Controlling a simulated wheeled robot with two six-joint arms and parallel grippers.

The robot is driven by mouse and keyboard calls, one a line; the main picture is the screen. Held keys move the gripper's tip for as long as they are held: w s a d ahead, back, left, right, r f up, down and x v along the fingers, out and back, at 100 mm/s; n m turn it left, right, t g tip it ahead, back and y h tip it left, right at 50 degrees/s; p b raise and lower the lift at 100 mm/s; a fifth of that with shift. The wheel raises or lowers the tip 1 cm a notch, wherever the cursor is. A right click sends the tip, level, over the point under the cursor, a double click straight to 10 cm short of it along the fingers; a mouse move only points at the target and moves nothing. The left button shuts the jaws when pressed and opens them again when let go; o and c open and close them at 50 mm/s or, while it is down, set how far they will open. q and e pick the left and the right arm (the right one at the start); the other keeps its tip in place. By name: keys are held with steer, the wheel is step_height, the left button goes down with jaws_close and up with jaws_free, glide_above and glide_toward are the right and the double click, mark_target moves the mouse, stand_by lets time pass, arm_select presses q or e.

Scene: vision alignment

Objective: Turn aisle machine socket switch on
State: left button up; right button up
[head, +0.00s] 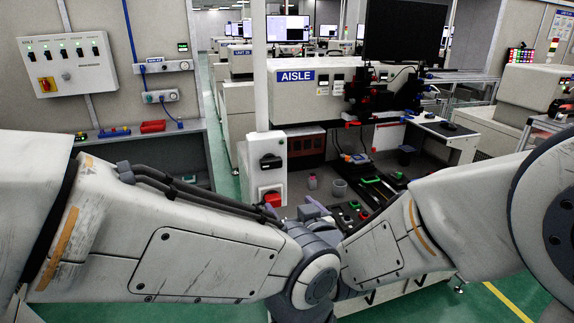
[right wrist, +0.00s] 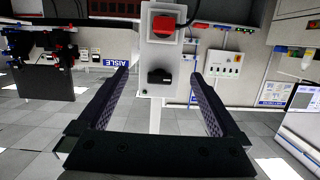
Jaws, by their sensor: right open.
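The white machine with the blue AISLE sign (head: 295,77) stands at the centre back. A white socket box (head: 252,150) is on the pale post at its left corner. It has a black switch or socket (head: 270,161) above and a red part (head: 270,190) below. In the right wrist view, which is upside down, the red part (right wrist: 164,23) is above the black part (right wrist: 159,76). My right gripper (right wrist: 160,76) is open and empty, its fingers either side of the box in the picture, apparently short of it. Switch position cannot be read. My left gripper is not visible.
A wall panel (head: 68,64) with several switches and sockets (head: 160,97) is at the left. A bench with dark trays (head: 370,185) and a monitor (head: 403,32) is at the right. My two arms cross the foreground, close together at the centre.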

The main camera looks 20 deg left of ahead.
mark_target(272, 166)
steer(key=w+a+r+p, duration=0.1)
steer(key=w+a, duration=0.1)
steer(key=w, duration=0.1)
steer(key=w+a+r+t+p, duration=0.1)
steer(key=w+a, duration=0.1)
steer(key=w+a+r+t+y+p, duration=0.1)
steer(key=w+a, duration=0.1)
steer(key=w, duration=0.1)
steer(key=shift+w+a+r, duration=0.2)
steer(key=shift+w+a, duration=0.1)
steer(key=shift+w, duration=0.05)
steer(key=shift+w+a+f+p, duration=0.15)
steer(key=shift+w+a+p, duration=0.2)
steer(key=shift+w, duration=0.2)
